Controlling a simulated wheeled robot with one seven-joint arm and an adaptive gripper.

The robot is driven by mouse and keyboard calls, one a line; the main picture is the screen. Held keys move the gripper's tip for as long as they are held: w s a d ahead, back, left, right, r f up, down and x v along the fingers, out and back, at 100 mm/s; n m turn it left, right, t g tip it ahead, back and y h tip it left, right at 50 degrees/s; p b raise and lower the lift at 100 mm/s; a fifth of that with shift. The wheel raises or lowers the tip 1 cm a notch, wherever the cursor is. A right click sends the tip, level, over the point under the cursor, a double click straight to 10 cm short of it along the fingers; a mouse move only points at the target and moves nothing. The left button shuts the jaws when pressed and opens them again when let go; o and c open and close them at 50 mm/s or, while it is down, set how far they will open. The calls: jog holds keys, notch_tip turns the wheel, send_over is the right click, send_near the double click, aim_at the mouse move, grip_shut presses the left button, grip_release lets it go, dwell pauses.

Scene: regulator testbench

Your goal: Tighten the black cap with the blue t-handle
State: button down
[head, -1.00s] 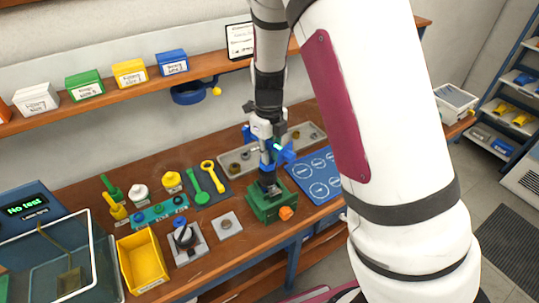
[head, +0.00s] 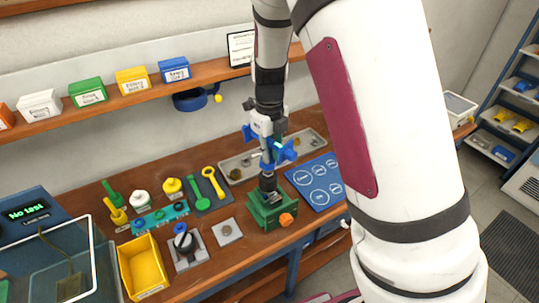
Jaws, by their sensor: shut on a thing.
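My gripper (head: 268,154) is above the green vise block (head: 271,211), pointing down, with blue finger parts on both sides. It is shut on what looks like the blue t-handle (head: 267,171), mostly hidden between the fingers. Below it, a black cap (head: 268,184) stands upright over the green block, which has an orange knob (head: 286,219) at its front. The handle's lower end is in line with the black cap. At this size I cannot tell whether they touch.
A teal rack (head: 160,220) and green, white and yellow handled tools stand to the left. A yellow bin (head: 142,268) and a black part on a grey plate (head: 187,246) are near the front. A blue mat (head: 317,181) lies right. A shelf (head: 125,99) runs behind.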

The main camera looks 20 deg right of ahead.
aim_at(269, 140)
jog(key=shift+r, duration=2.05)
